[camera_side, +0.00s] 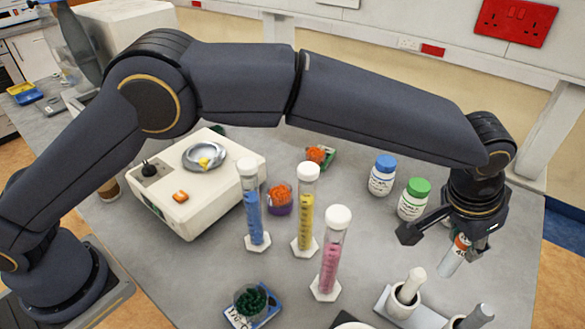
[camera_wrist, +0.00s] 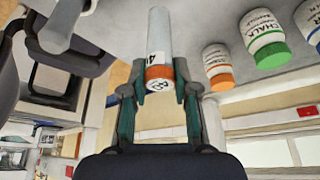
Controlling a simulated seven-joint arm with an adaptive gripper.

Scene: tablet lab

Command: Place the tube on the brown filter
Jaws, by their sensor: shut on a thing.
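My gripper (camera_side: 466,228) is at the right of the side view, above the bench, shut on a clear tube (camera_side: 452,258) with an orange band and a white label. The tube hangs tilted below the fingers, clear of the cylinders. In the wrist view the tube (camera_wrist: 159,40) sits between the two fingers of my gripper (camera_wrist: 163,88), its orange end towards the palm. A small brown round object (camera_side: 108,191) stands left of the white machine, partly hidden by my arm; I cannot tell whether it is the brown filter.
A blue-capped bottle (camera_side: 382,175) and a green-capped bottle (camera_side: 413,200) stand left of my gripper. A mortar with pestle (camera_side: 405,297) is below it. Three measuring cylinders, blue (camera_side: 254,220), yellow (camera_side: 305,215) and pink (camera_side: 330,265), stand mid-bench. A white machine (camera_side: 190,215) is at left.

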